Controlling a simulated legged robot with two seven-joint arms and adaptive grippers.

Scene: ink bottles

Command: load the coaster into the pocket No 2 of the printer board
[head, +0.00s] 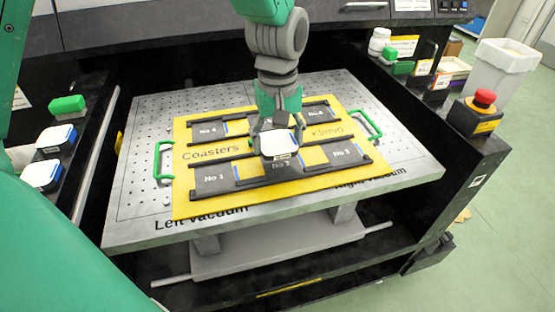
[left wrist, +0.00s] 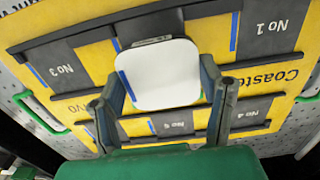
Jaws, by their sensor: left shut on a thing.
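My left gripper (head: 279,130) comes down from the top of the head view over the yellow printer board (head: 190,205). It is shut on the coaster (head: 279,144), a white rounded square with a blue edge strip. In the left wrist view the coaster (left wrist: 165,75) sits between the two fingers (left wrist: 163,80) of the gripper. The coaster is over the middle of the front row, at pocket No 2 (head: 278,167), and hides part of it. Whether it touches the board cannot be told. My right gripper is not in view.
Pockets No 1 (head: 212,180) and No 3 (head: 343,154) flank No 2 and look empty. Green handles (head: 163,162) stand at the board's sides on the perforated metal table (head: 130,225). More white coasters (head: 56,138) lie at the left. A red emergency button (head: 484,98) stands at the right.

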